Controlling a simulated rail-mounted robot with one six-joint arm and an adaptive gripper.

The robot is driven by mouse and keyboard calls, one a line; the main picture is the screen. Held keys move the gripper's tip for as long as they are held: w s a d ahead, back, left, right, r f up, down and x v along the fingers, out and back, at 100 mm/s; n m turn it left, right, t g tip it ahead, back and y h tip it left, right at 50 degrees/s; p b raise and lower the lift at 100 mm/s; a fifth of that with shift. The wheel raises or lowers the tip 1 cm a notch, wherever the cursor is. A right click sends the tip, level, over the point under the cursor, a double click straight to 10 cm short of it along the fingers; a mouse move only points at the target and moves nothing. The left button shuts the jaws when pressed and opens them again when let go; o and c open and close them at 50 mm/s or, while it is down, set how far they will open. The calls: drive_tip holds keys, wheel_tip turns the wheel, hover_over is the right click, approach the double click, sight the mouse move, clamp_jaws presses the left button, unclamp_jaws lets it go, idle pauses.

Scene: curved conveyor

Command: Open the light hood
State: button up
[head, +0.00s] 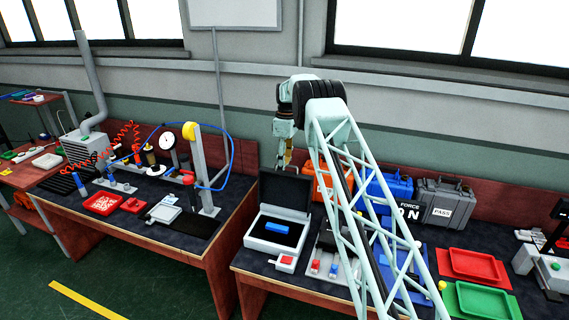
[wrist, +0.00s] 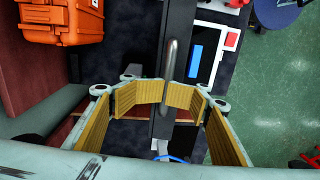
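The light hood is a pale box (head: 259,239) with a dark lid (head: 286,192), and a blue block (head: 277,227) lies inside. The lid stands raised, about upright, at the back of the box. In the wrist view the lid shows edge-on as a dark slab (wrist: 178,25) with a grey metal handle (wrist: 169,62). My gripper (head: 284,160) is just above the lid's top edge. In the wrist view my gripper (wrist: 160,94) is open, its yellow-padded fingers spread to either side of the lid's line. I cannot tell whether a finger touches the handle or lid.
An orange case (head: 322,186) stands right of the lid, and it shows at upper left in the wrist view (wrist: 62,20). A blue case (head: 390,188) and a grey case (head: 443,203) stand farther right. Red (head: 472,265) and green (head: 485,301) trays lie at the right.

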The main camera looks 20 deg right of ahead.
drive_tip(key=shift+d+r, duration=0.25)
drive_tip(key=shift+r, duration=0.05)
drive_tip(key=shift+c, duration=1)
drive_tip(key=shift+a+r, duration=0.2)
drive_tip(key=shift+r, duration=0.05)
drive_tip(key=shift+w+r, duration=0.2)
drive_tip(key=shift+r, duration=0.7)
wheel_tip(320, 180, up, 10)
drive_tip(key=d, duration=0.1)
drive_tip(key=shift+w, duration=0.2)
drive_tip(key=shift+r, duration=0.1)
